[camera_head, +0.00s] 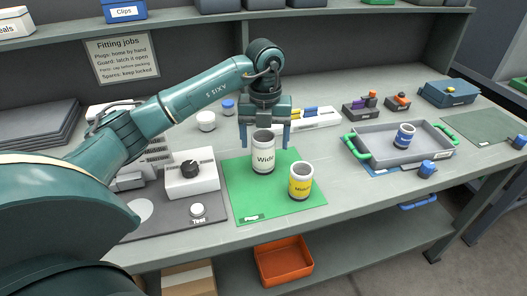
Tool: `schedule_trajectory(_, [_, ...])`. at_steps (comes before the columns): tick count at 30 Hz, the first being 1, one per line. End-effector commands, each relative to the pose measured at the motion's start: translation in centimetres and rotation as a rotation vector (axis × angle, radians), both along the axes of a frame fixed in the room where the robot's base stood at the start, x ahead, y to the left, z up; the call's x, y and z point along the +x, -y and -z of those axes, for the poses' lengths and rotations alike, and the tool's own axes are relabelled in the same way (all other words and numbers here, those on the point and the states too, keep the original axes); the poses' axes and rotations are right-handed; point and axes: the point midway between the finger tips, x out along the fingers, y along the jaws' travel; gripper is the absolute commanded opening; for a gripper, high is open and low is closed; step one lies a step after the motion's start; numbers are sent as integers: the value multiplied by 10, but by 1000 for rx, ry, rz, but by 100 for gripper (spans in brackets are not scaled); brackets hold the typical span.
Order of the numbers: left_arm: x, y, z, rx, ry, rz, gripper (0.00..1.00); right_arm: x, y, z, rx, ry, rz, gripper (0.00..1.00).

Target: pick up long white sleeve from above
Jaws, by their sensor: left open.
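The long white sleeve (263,156) stands upright on the green mat (294,207), with black lettering on its side and a dark open top. My left gripper (265,142) points down over it, with one finger on each side of the sleeve's upper part. The gripper is open. A gap shows at each side, though I cannot tell the depth exactly. A shorter yellow and white sleeve (301,181) stands on the mat to the right and nearer. My right gripper is not in view.
A grey tray (376,155) with green handles holds a blue-banded sleeve (404,135) at the right. A white box with a black knob (191,178) stands left of the mat. An orange bin (283,262) sits on the lower shelf.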

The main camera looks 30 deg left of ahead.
Motion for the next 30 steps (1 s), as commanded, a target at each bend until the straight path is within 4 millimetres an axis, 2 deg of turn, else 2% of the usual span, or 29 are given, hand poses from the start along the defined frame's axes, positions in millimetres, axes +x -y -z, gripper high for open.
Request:
schedule_trajectory(3, [-4,-3,19,1,-4,-1,76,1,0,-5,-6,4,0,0])
schedule_trajectory(7, [-3,-2,34,1,-3,-1,76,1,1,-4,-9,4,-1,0])
schedule_trajectory(16, [-2,-2,38,0,0,0,75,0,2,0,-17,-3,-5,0])
schedule_trajectory(30, [-2,-2,38,0,0,0,37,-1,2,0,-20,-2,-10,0])
